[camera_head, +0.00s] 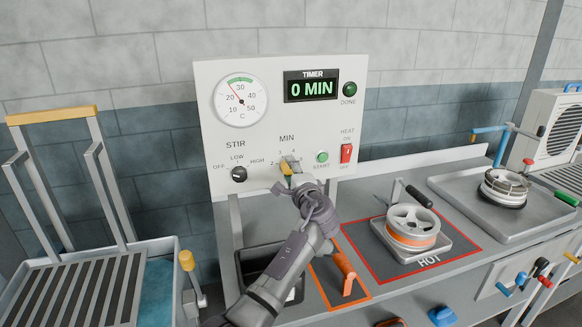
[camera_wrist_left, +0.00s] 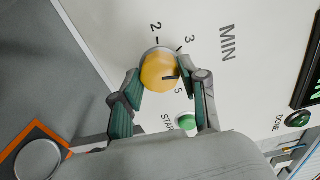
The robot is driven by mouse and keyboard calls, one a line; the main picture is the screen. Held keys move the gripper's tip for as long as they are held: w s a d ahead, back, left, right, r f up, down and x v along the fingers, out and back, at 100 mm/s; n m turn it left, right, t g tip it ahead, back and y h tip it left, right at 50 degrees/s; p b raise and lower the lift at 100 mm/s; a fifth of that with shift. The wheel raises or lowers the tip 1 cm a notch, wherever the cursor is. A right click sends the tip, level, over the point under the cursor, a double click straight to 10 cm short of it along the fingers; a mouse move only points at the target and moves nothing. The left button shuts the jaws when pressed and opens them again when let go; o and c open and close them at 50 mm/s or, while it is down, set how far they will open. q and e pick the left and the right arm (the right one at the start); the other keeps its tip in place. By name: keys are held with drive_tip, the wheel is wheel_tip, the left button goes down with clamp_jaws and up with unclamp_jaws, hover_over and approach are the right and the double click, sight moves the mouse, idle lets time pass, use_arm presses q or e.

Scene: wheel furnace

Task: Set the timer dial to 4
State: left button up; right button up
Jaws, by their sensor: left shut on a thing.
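The timer dial is a yellow knob (camera_head: 286,169) under the word MIN on the white control panel (camera_head: 345,125). My left gripper (camera_head: 291,166) is shut on it, and the wrist view shows the knob (camera_wrist_left: 158,71) between the two green-padded fingers (camera_wrist_left: 162,85). A dark pointer mark on the knob points right in that view, toward one finger, between the 3 and the 5. The finger covers the panel there, so no 4 shows in the wrist view. The timer display (camera_head: 311,90) reads 0 MIN. My right gripper is not in view.
The green START button (camera_head: 322,157) is close right of the dial, near a finger in the wrist view (camera_wrist_left: 187,122). The red HEAT switch (camera_head: 346,153) is farther right, and the black STIR knob (camera_head: 239,174) is left. A wheel (camera_head: 412,228) sits on the hot area.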

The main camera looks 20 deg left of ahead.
use_arm(q)
drive_tip(key=shift+r+m+p, duration=0.1)
drive_tip(key=shift+m+p, duration=0.3)
drive_tip(key=shift+m, duration=0.5)
drive_tip(key=o, duration=1.1)
drive_tip(key=shift+w, duration=0.1)
drive_tip(key=v, duration=1.2)
